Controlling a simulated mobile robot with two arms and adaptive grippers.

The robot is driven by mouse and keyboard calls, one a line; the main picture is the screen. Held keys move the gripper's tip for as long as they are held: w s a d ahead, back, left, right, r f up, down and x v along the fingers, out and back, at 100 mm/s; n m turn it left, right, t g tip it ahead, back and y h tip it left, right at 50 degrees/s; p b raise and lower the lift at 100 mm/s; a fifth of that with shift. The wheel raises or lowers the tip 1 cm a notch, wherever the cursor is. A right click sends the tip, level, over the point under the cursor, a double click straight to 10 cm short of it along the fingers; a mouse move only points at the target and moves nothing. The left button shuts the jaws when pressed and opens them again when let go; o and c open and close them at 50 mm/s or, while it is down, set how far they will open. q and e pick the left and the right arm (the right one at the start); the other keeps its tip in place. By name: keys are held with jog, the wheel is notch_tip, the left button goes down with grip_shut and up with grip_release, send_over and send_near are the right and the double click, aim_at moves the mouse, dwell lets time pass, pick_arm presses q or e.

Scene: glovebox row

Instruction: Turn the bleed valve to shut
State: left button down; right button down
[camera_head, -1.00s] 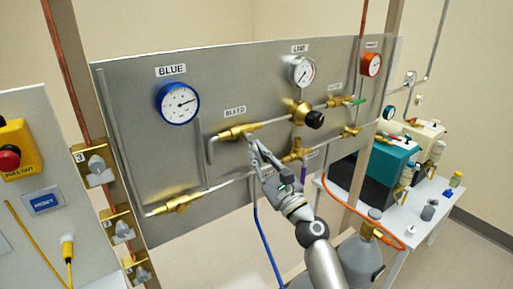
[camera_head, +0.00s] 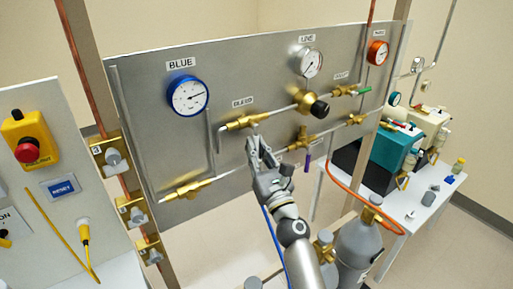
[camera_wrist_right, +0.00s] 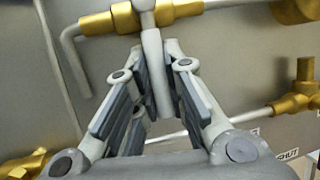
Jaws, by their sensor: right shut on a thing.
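The brass bleed valve (camera_head: 244,122) sits on the steel panel under the label BLEED (camera_head: 242,102). It also shows at the top of the right wrist view (camera_wrist_right: 107,22). Its pale grey lever (camera_wrist_right: 153,65) hangs down from the valve body, between my right gripper's fingers. My right gripper (camera_head: 260,148) is just below the valve, reaching up from below, and is shut on the lever. In the head view the fingers cover most of the lever. My left gripper is not in view.
The panel (camera_head: 150,150) also carries a blue gauge (camera_head: 189,97), a line gauge (camera_head: 311,63), a black knob (camera_head: 320,108) and a lower brass valve (camera_head: 187,190). A grey cylinder (camera_head: 361,245) and an orange hose (camera_head: 331,188) are right of my arm.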

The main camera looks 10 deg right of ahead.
jog(key=c, duration=1.5)
grip_release()
jog(key=shift+o, duration=0.2)
jog(key=s+d+f, duration=0.1)
jog(key=s+d, duration=0.1)
jog(key=s, duration=1.2)
jog(key=shift+s+d, duration=0.3)
jog(key=shift+f, duration=0.1)
